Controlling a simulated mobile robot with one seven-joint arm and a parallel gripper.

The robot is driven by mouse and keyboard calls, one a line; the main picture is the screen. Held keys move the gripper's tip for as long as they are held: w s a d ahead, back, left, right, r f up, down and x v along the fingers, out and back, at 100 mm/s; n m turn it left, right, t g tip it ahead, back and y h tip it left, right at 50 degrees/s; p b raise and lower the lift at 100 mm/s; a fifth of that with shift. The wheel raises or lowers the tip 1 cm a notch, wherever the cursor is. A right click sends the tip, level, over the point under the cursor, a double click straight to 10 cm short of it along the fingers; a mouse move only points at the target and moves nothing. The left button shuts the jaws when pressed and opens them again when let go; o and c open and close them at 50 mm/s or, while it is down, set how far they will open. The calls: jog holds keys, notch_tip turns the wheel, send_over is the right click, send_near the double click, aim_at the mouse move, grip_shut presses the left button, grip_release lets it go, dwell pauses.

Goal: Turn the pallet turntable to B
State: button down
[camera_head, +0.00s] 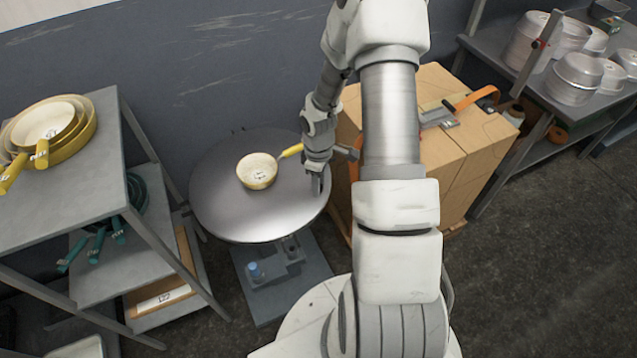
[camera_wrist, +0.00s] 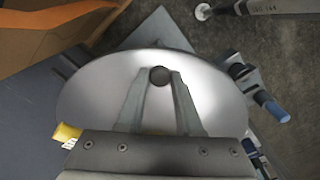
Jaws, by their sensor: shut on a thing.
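The pallet turntable (camera_head: 225,215) is a round grey metal disc on a low base. A cream pan (camera_head: 257,172) with a yellow handle sits on it, the handle pointing right toward my arm. My gripper (camera_head: 318,186) is at the disc's right edge. In the wrist view my gripper (camera_wrist: 160,86) has its two fingers closed on a dark round knob (camera_wrist: 159,76) over the disc (camera_wrist: 215,85). A yellow handle end (camera_wrist: 67,133) shows beside the gripper body. I cannot make out a letter B on the turntable.
A shelf (camera_head: 70,190) with stacked yellow pans and green-handled pans stands left. Cardboard boxes (camera_head: 470,140) with an orange strap stand close right of the turntable. A rack (camera_head: 500,75) with metal pots is at the far right. Blue-capped fittings (camera_head: 254,271) sit on the base below the disc.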

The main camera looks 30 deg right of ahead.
jog(key=c, duration=0.6)
grip_release()
notch_tip(320, 180, up, 17)
jog(key=p, duration=0.2)
jog(key=shift+r+p, duration=0.2)
jog(key=shift+p, duration=0.15)
jog(key=shift+a+r, duration=0.1)
